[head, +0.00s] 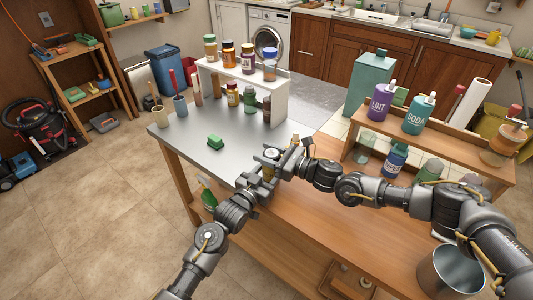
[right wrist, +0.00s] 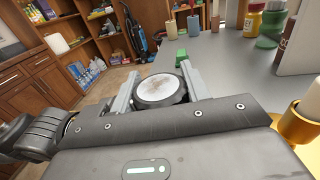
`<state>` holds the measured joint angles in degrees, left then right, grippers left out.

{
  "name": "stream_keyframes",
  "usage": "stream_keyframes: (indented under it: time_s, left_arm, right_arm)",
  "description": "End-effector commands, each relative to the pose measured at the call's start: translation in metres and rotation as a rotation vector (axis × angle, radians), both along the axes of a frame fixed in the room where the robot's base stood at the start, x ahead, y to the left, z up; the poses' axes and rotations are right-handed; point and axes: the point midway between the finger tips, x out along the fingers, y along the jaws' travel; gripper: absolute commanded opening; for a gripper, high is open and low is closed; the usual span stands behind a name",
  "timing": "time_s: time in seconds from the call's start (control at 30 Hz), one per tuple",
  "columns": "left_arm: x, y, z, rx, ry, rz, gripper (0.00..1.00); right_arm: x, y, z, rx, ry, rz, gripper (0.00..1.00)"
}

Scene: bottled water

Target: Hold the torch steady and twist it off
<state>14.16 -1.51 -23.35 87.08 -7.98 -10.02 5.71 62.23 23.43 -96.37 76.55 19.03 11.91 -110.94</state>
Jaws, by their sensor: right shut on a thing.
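The torch's round end (right wrist: 160,90), a pale worn disc with a dark ridged rim, sits between the two fingers of my right gripper (right wrist: 160,88) in the right wrist view. In the head view my right gripper (head: 275,155) is shut on this upper end, above the table's near edge. A small yellowish part of the torch (head: 267,172) shows below it. My left gripper (head: 262,181) comes in from the lower left, just below the right one, close around the torch's lower part. Its fingers are mostly hidden, so its grip cannot be made out.
A green sponge (head: 215,142) lies on the grey tabletop (head: 188,140). A white shelf (head: 276,95) with several jars stands behind. At the right, a wooden rack (head: 455,150) carries a purple bottle (head: 379,103) and a teal bottle (head: 418,116). A metal bucket (head: 450,272) is at lower right.

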Motion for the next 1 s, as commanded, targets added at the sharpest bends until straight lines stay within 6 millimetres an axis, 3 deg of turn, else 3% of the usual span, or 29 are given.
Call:
stream_keyframes:
  time_s: [0.17,0.2,0.37,0.73,1.0]
  left_arm:
    - [-0.001,-0.001,0.000,0.001,-0.002,-0.003,0.32]
    - [-0.001,-0.001,0.000,0.001,-0.002,-0.003,0.32]
    - [0.000,-0.001,0.000,0.001,-0.002,-0.002,0.32]
    - [0.000,0.000,0.000,0.001,-0.001,0.000,0.32]
    - [0.000,0.000,0.000,0.001,-0.001,0.000,0.32]
  right_arm:
    - [0.000,0.000,-0.001,-0.002,0.001,-0.001,0.23]
    - [0.000,0.000,-0.001,-0.002,0.001,-0.001,0.49]
    - [0.000,0.000,-0.001,-0.001,0.000,0.000,0.69]
    - [-0.003,-0.007,-0.001,0.000,0.001,0.000,0.69]
    - [-0.026,-0.053,-0.002,-0.002,0.003,-0.002,0.69]
